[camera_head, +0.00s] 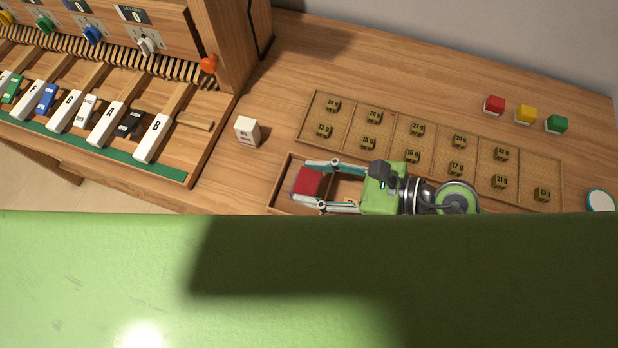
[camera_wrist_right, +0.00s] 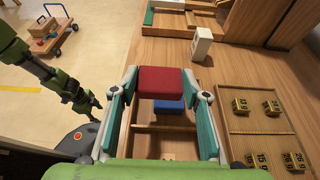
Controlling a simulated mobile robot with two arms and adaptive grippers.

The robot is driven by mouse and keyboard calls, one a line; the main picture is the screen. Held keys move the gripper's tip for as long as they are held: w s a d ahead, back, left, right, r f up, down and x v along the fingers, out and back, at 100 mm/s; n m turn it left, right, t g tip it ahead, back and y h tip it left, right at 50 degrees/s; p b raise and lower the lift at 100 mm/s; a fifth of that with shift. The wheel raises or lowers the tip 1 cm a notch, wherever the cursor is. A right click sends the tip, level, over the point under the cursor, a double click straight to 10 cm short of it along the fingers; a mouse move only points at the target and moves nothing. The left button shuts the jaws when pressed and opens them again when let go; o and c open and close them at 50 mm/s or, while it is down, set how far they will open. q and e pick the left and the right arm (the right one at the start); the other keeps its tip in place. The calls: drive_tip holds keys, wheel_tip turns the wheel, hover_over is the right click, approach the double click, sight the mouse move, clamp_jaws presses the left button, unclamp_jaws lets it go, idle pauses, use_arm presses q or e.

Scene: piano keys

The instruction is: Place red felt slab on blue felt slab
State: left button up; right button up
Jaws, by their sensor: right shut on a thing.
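The red felt slab (camera_head: 307,181) is held between the two fingers of my right gripper (camera_head: 306,183), over the left end of a shallow wooden tray (camera_head: 281,183). In the right wrist view, the red slab (camera_wrist_right: 160,79) sits between the fingertips of the right gripper (camera_wrist_right: 163,84). The blue felt slab (camera_wrist_right: 168,106) shows just below it in that view, partly covered by the red one. I cannot tell whether the two slabs touch. A green arm of mine shows at the left of the wrist view, its gripper end (camera_wrist_right: 87,102) too small to read.
A white block (camera_head: 247,132) stands between the piano keys (camera_head: 110,122) and the tray. A divided tray (camera_head: 385,122) of several brass weights lies behind my right gripper.

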sight(310, 177)
drive_tip(key=w+f, duration=0.1)
drive_tip(key=w+a+f, duration=0.1)
drive_tip(key=f, duration=0.1)
drive_tip(key=shift+w+f, duration=0.15)
drive_tip(key=shift+w, duration=0.15)
wheel_tip(310, 177, down, 3)
drive_tip(key=shift+w+p, duration=0.15)
drive_tip(key=shift+p, duration=0.25)
drive_tip(key=shift+f, duration=0.25)
drive_tip(key=shift+f, duration=0.2)
drive_tip(key=o, duration=0.8)
drive_tip(key=shift+r, duration=0.1)
drive_tip(key=shift+o, duration=0.2)
